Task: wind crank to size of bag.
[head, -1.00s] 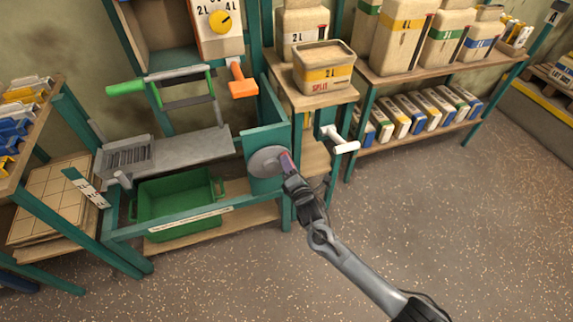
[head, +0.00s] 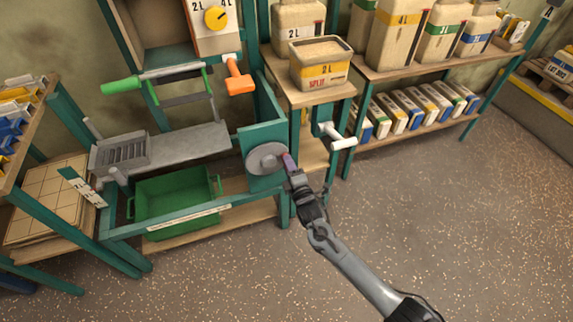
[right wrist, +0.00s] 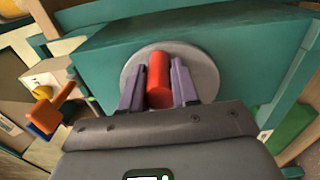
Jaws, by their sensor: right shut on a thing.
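The crank is a grey disc (head: 264,158) on a teal panel of the machine, with a red handle (right wrist: 158,78) standing out from it. My right gripper (head: 289,165) is at the disc's right edge, its purple fingers closed around the red handle. In the right wrist view, a finger stands on each side of the handle, and the disc (right wrist: 207,66) is behind. A dial with a yellow knob (head: 216,18) sits between 2 L and 4 L marks. A bag (head: 298,27) marked 2 L stands on the shelf. My left gripper is not in view.
A tub (head: 320,65) marked SPLIT stands above a white handle (head: 339,137) near my right gripper. An orange handle (head: 238,80), a green-gripped bar (head: 122,85) and a green bin (head: 175,195) are at left. Floor at the right is clear.

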